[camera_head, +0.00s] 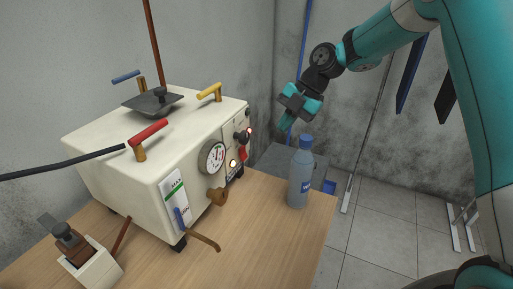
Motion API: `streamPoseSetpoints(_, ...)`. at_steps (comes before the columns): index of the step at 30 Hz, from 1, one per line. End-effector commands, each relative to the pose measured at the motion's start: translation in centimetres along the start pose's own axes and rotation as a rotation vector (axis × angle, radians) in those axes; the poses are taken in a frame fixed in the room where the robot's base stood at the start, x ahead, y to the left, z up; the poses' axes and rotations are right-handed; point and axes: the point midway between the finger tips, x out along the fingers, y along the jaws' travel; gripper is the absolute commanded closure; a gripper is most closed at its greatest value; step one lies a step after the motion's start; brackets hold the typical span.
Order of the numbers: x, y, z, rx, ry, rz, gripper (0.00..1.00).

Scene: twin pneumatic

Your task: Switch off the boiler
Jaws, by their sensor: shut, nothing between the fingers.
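The boiler (130,160) is a white box on the left of the wooden table. Its front has a round gauge (212,157), a brown knob (217,196), a MAX level label (176,203) and a small control panel (235,149). The panel has a black knob (242,136), a red part (243,153) that looks like a switch, and lit lamps (233,163). The switch position is too small to tell. My gripper (284,123) is shut and empty, in the air to the right of the panel, apart from the boiler and beyond the bottle.
A bottle (300,178) with a blue cap stands near the table's right edge. Red (148,132), yellow (210,90) and blue (126,76) handles top the boiler. A portafilter box (92,265) stands front left. The right front tabletop (272,240) is clear.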

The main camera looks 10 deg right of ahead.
Motion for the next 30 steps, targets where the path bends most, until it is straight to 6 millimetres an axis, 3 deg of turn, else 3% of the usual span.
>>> streamPoseSetpoints(5,1.5,0.0,-0.1,0.002,0.005,-0.003,1.0)
streamPoseSetpoints(18,10.2,0.2,-0.2,-0.001,0.003,-0.003,1.0)
streamPoseSetpoints(24,11.9,2.4,0.3,-0.001,0.001,-0.001,1.0)
streamPoseSetpoints(30,12.6,3.0,0.5,0.0,0.001,0.0,1.0)
